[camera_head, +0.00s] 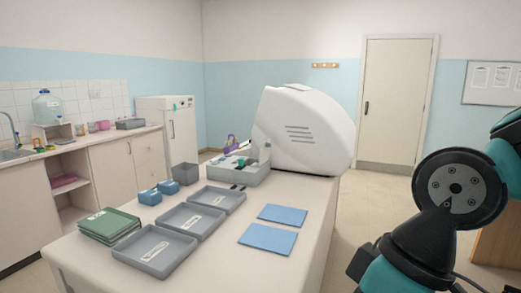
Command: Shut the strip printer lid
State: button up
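A large white machine (308,132) with dark vent slots stands at the far end of the long table. I cannot tell whether it is the strip printer, and no lid shows clearly on it. A grey box (253,178) with small dark, green and white items sits at its left front. Part of my arm shows at the right, well apart from the machine. The fingers of my gripper are not in view.
On the table (205,270) lie grey trays (157,250), blue sheets (267,238), small blue boxes (150,197), a grey bin (185,174) and a green stack (109,226). The table's right front is clear. A counter (104,137) runs along the left wall.

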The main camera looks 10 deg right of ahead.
aim_at(265, 148)
jog(key=i, duration=0.35)
jog(key=k, duration=0.6)
jog(key=z, duration=0.85)
jog(key=i, duration=0.75)
jog(key=z, duration=0.65)
jog(key=i, duration=1.35)
jog(key=u, duration=1.15)
jog(key=i, duration=0.5)
jog(key=u, duration=0.6)
